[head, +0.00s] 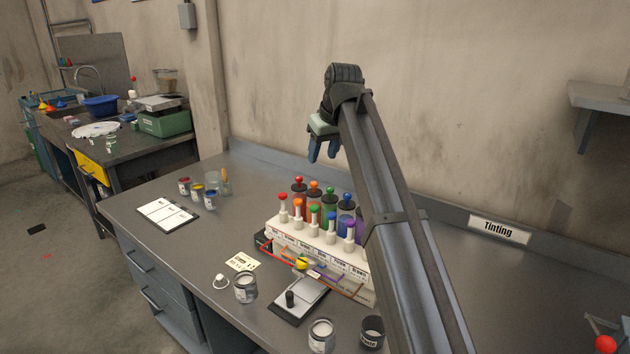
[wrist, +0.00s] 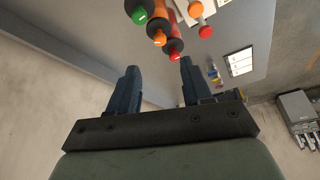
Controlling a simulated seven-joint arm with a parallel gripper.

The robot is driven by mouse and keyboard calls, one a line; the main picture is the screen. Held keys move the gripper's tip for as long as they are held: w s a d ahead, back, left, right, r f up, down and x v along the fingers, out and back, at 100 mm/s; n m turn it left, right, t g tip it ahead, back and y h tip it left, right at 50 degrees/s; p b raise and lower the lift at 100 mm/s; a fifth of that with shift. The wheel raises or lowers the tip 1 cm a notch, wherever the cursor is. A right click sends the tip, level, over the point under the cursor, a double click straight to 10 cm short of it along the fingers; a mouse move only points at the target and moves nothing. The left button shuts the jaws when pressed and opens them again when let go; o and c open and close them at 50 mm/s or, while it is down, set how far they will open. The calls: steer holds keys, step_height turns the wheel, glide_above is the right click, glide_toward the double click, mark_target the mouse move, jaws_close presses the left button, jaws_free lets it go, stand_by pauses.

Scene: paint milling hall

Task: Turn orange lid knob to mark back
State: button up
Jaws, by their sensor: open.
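The orange lid knob (head: 314,185) tops a canister in the back row of the tinting rack (head: 290,237), between a red knob (head: 299,180) and a green knob (head: 330,192). In the wrist view the orange knob (wrist: 159,37) sits on a dark lid ahead of my fingers, between green and red. My gripper (head: 323,158) hangs above and behind the rack, fingers pointing down, open and empty. In the wrist view, my gripper's (wrist: 157,75) fingers are spread apart, clear of the knob. The back mark cannot be made out.
A front row of pumps with coloured balls, including an orange one (head: 298,203), stands close before the canisters. A scale (head: 299,303) and open cans (head: 245,289) are in front. The wall rises behind the bench. Bench left of the rack is mostly clear.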

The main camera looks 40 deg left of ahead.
mark_target(314, 183)
steer(key=x, duration=1.1)
steer(key=shift+a, duration=0.1)
steer(key=shift+c, duration=0.5)
jaws_close()
